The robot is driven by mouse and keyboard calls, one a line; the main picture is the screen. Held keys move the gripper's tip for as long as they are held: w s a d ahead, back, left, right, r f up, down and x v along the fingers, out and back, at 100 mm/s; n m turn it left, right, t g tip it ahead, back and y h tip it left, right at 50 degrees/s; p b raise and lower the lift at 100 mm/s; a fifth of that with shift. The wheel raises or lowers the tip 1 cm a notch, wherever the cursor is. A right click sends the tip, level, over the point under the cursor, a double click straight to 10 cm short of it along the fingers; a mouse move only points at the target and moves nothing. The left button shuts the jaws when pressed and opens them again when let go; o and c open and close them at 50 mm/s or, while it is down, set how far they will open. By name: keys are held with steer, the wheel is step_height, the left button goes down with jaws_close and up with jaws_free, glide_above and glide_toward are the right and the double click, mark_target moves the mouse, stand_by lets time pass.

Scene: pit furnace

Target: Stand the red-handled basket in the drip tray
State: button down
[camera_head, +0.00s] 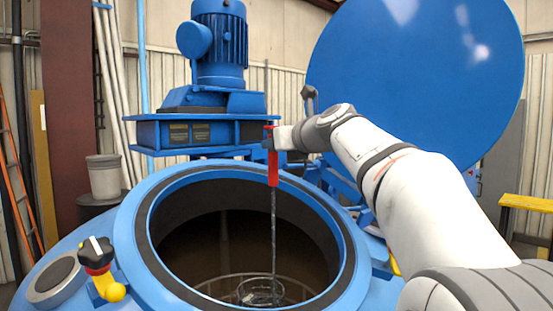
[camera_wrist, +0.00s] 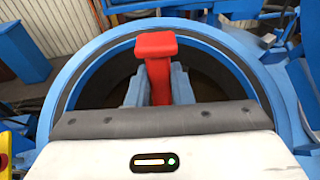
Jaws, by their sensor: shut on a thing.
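The red handle (camera_head: 272,165) of the basket stands upright above the furnace mouth in the head view. A thin dark rod runs down from it to a round wire basket (camera_head: 260,291) low inside the opening. My gripper (camera_head: 271,140) is shut on the handle near its top. In the wrist view the red handle top (camera_wrist: 156,46) sticks up between my grey fingers (camera_wrist: 155,85). The basket's underside is hidden, so I cannot tell if it touches anything. No drip tray can be made out in either view.
The blue furnace rim (camera_head: 347,240) surrounds the rod and basket. A large round blue lid (camera_head: 420,80) stands raised behind my arm. A blue motor (camera_head: 219,45) stands behind the opening. A black-and-red knob with a yellow lever (camera_head: 97,255) sits at left.

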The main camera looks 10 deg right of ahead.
step_height(320, 180, up, 22)
steer(key=p, duration=1.6)
steer(key=shift+r, duration=0.25)
steer(key=shift+s+d, duration=0.1)
steer(key=shift+s, duration=0.05)
steer(key=d+f+v, duration=0.2)
steer(key=v, duration=1.2)
steer(key=d+f+v, duration=0.1)
steer(key=f+v, duration=0.2)
steer(key=v, duration=1.2)
steer(key=d+f+v, duration=0.2)
steer(key=f+v, duration=0.1)
steer(key=v, duration=1.1)
steer(key=shift+d+r, duration=0.2)
steer(key=shift+d, duration=0.35)
